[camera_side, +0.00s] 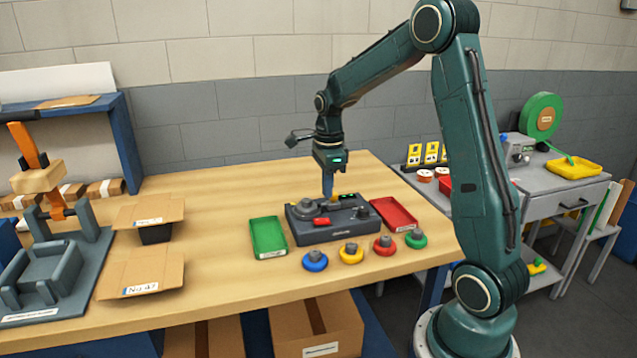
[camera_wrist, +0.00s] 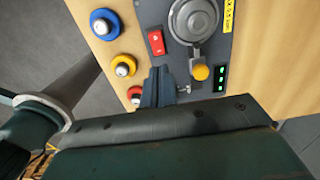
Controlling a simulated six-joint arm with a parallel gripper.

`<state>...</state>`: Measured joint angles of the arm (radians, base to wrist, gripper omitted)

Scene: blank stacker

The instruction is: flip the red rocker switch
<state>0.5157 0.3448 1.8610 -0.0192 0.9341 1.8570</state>
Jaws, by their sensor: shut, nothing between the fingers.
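The red rocker switch (camera_side: 321,222) sits on the front part of a dark grey control box (camera_side: 312,234) on the wooden table. In the wrist view the red switch (camera_wrist: 156,42) shows whole on the grey panel (camera_wrist: 176,62), with a white mark on its face. My gripper (camera_side: 328,194) points down over the back part of the box. Its fingers are shut and empty. In the wrist view my gripper (camera_wrist: 160,74) shows just below the switch in the picture, with a small gap between them. Whether the fingertips touch the box cannot be told.
The box also bears a round metal clamp part (camera_wrist: 193,20), a yellow knob (camera_wrist: 201,72) and green lights (camera_wrist: 220,78). A green tray (camera_side: 268,240) and a red tray (camera_side: 394,213) flank it. Blue (camera_side: 315,261), yellow (camera_side: 351,253), red and green knobbed discs stand in front.

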